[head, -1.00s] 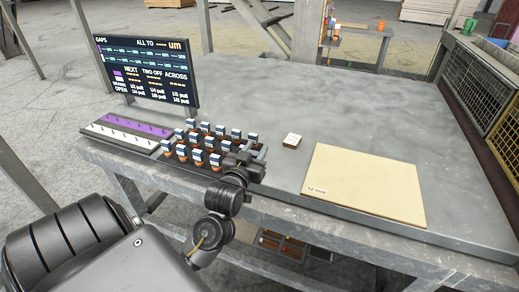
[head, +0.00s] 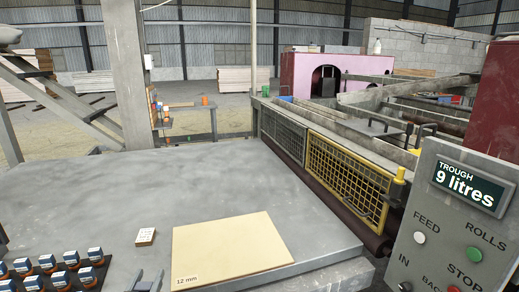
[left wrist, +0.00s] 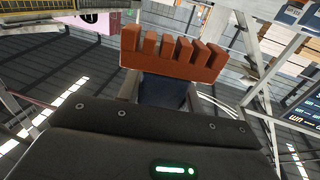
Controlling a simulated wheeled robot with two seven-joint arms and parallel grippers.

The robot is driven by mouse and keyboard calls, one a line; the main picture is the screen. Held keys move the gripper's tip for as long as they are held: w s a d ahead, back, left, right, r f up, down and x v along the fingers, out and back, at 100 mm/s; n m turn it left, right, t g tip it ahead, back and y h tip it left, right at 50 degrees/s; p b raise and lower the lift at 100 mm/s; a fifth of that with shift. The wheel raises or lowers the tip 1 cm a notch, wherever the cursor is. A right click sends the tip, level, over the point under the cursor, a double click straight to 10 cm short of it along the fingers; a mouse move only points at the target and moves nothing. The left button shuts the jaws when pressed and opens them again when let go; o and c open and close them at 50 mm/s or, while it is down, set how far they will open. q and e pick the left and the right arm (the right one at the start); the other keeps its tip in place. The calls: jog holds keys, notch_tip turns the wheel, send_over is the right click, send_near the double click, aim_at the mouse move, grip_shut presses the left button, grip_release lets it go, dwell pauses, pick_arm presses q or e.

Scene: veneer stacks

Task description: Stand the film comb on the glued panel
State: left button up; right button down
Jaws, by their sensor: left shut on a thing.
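The film comb (left wrist: 172,55) is a red-brown block with several square teeth and a dark blue grip. In the left wrist view, my left gripper (left wrist: 163,88) is shut on that grip, the comb beyond its fingers. In the head view, the grey fingers of my left gripper (head: 148,275) show at the bottom edge, left of the panel; I cannot make out the comb there. The glued panel (head: 228,247) is a flat pale sheet marked 12 mm, lying on the grey table with its top clear. My right gripper is not in view.
A rack of blue-topped pieces (head: 58,272) stands at the lower left. A yellow mesh guard (head: 345,178) and a control box (head: 450,220) stand to the right. The table (head: 90,205) behind is bare.

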pick_arm(q)
jog(key=shift+m+h, duration=0.5)
jog(key=shift+h, duration=0.3)
jog(key=d, duration=0.4)
jog(key=shift+s+d+f, duration=0.15)
jog(key=shift+s+d, duration=0.2)
jog(key=shift+s, duration=0.05)
jog(key=a+n+g+y, duration=0.1)
jog(key=a+n+y, duration=0.2)
jog(key=a, duration=1.4)
jog(key=r+y, duration=0.1)
jog(key=y, duration=0.1)
jog(key=shift+w+a+n+y, duration=0.3)
jog(key=shift+a+n+y, duration=0.1)
